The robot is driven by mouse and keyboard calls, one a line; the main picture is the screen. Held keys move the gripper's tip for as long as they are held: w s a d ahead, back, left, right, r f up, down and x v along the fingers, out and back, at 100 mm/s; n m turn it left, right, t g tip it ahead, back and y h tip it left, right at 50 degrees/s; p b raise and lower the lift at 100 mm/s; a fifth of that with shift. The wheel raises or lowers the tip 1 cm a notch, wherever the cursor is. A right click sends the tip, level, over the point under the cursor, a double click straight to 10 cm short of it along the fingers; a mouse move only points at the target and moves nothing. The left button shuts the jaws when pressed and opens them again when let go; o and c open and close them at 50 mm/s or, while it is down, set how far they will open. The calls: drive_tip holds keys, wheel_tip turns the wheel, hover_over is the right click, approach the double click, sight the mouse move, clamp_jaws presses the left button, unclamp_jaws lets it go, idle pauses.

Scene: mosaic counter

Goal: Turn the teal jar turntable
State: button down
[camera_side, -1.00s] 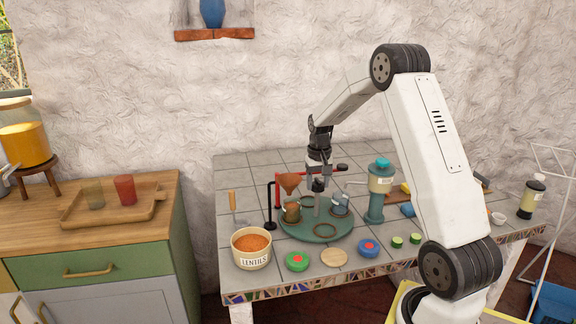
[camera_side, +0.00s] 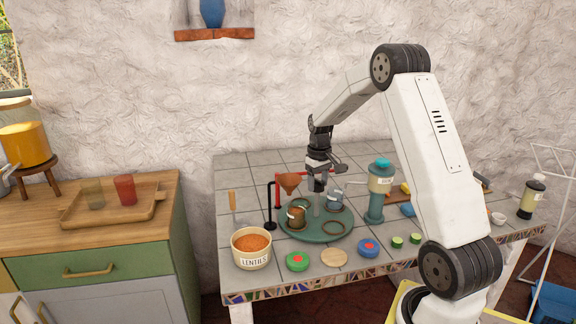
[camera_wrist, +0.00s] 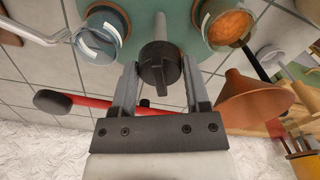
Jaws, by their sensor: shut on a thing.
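The teal turntable (camera_side: 310,236) lies on the tiled counter, with dark rings on its top and a grey centre post. My gripper (camera_side: 318,187) is above its middle, pointing down. In the wrist view the fingers (camera_wrist: 160,78) are shut on the black knob (camera_wrist: 160,60) on top of the post. A glass jar with orange lentils (camera_side: 297,216) stands on the turntable's left part; it also shows at top right in the wrist view (camera_wrist: 230,26). A clear jar that looks empty (camera_side: 334,201) stands at the back right, partly hidden by my gripper.
A copper funnel (camera_side: 289,181) on a black-and-red stand is close beside my gripper. A teal dispenser (camera_side: 378,195) stands right of the turntable.

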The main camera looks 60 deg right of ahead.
drive_tip(key=shift+n, duration=6.8)
drive_tip(key=shift+c, duration=1.7)
unclamp_jaws()
drive_tip(key=shift+r, duration=0.15)
drive_tip(key=shift+r, duration=3.8)
